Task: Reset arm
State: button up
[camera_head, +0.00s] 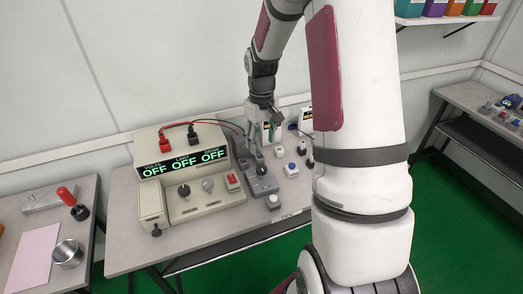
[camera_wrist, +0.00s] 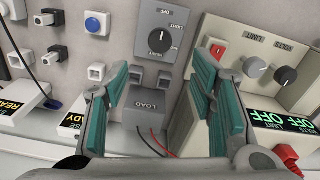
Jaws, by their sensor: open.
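My gripper (camera_head: 264,138) hangs over the middle of the bench, beside the power supply's right side. In the wrist view its two teal fingers (camera_wrist: 162,68) are spread apart with nothing held between them. Beyond and between them are a grey block marked LOAD (camera_wrist: 146,108), with red and black wires, and a grey panel with a black knob (camera_wrist: 160,40). The beige power supply (camera_head: 152,210) shows three green OFF readouts (camera_head: 184,162); it also shows at the right of the wrist view (camera_wrist: 240,85). My forearm hides part of the bench's right side.
The bench (camera_head: 130,250) also holds a blue button box (camera_head: 291,169) and several small switches. A shelf with coloured bins (camera_head: 435,8) is at upper right.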

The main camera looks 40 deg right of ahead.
jog(key=shift+r, duration=0.45)
dwell(0.3)
jog(key=s+a+r+t+h, duration=0.1)
jog(key=s+a+r, duration=0.3)
jog(key=a+r, duration=0.3)
jog(key=s+a+r+t, duration=0.1)
jog(key=s+a+r, duration=0.3)
jog(key=r, duration=0.5)
jog(key=s+a+r+t, duration=0.1)
jog(key=s+a+r, duration=0.1)
jog(key=s+a, duration=0.2)
jog(key=s+a+r+t+y, duration=0.1)
jog(key=s+a, duration=0.3)
jog(key=s, duration=0.6)
jog(key=shift+s+a+r+n+t, duration=0.3)
jog(key=shift+a+r+n, duration=0.1)
jog(key=shift+r, duration=0.2)
